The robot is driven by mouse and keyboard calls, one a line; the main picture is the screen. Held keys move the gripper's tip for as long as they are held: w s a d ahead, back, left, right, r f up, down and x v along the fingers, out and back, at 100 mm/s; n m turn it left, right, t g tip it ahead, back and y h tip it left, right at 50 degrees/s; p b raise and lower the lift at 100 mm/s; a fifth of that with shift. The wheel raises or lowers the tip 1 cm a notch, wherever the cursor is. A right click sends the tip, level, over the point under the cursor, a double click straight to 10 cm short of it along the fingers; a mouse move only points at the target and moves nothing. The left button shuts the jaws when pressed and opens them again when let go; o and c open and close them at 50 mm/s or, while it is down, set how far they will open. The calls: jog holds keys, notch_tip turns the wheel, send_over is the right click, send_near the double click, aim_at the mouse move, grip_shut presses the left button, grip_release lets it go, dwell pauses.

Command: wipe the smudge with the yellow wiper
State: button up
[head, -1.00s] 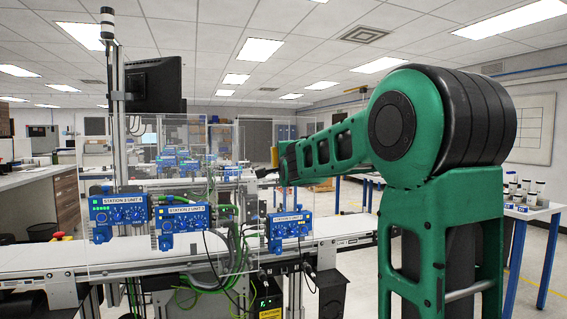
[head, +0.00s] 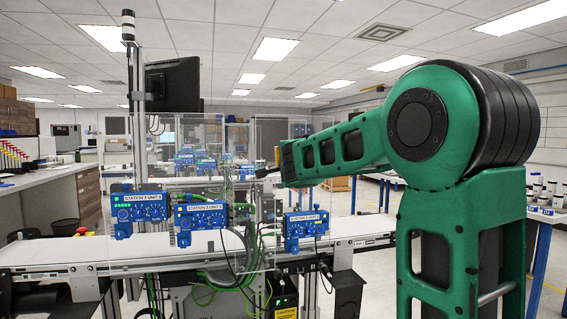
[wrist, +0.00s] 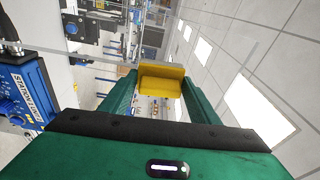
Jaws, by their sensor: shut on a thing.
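The yellow wiper (wrist: 161,80) is in the wrist view, held between the two green fingers of my gripper (wrist: 161,90). The gripper is shut on it, with no surface seen touching the wiper. In the head view my green arm reaches left toward the conveyor, and the gripper and wiper cannot be made out clearly. I cannot make out the smudge in either view.
The white conveyor belt (head: 70,252) runs across the front. Blue station units (head: 200,216) and clear panels (head: 215,140) stand along it, with a post and dark monitor (head: 172,86) above. A blue-legged table (head: 545,212) is at right.

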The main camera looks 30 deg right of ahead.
jog(key=v, duration=0.6)
jog(key=shift+s+d, duration=0.2)
jog(key=shift+d, duration=0.25)
jog(key=shift+r, duration=0.1)
jog(key=v, duration=0.3)
jog(key=shift+s+d, duration=0.1)
jog(key=shift+d, duration=0.15)
dwell(0.6)
